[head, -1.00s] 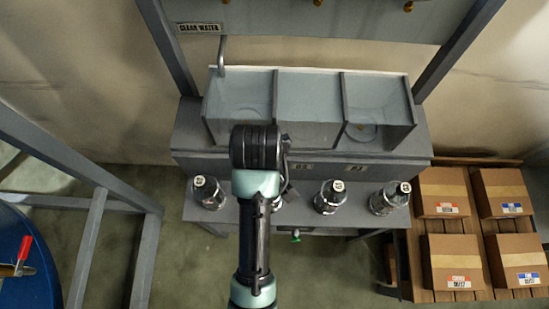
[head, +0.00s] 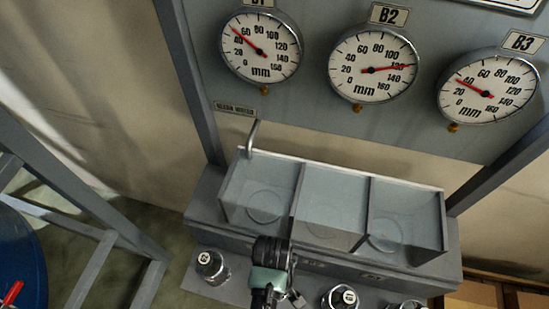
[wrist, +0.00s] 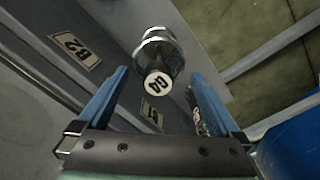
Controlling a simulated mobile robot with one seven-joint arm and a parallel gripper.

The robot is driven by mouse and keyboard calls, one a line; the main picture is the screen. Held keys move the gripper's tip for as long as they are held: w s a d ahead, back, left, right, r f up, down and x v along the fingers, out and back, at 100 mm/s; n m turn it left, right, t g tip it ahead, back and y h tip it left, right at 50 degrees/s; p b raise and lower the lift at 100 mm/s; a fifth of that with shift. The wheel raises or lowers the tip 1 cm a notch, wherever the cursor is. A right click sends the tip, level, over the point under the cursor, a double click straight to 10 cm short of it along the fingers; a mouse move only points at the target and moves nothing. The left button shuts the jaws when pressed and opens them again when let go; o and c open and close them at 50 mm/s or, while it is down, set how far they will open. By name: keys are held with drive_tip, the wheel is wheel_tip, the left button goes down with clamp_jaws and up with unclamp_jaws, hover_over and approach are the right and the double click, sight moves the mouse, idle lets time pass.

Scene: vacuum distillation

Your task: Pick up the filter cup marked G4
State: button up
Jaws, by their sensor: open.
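In the wrist view a shiny filter cup (wrist: 160,45) with a round white label stands beyond my fingertips, between their lines. Its label starts with G, but the second character is unclear at this angle. My gripper (wrist: 158,73) is open, with one blue finger on each side of the label end; I see no contact. In the head view, similar cups show at the left (head: 212,265), right of my arm (head: 340,298), and at the lower right edge (head: 408,304). Their labels are too small to read. My wrist (head: 270,255) hides part of the row.
Plates marked G2 (wrist: 75,50) and G1 (wrist: 152,115) sit beside the cup. A three-compartment trough (head: 335,205) stands behind the row, under three gauges. A metal frame (head: 95,270) and blue barrel (head: 22,262) are at the left.

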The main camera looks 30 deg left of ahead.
drive_tip(key=shift+d+f, duration=0.2)
drive_tip(key=shift+f, duration=2.25)
clamp_jaws()
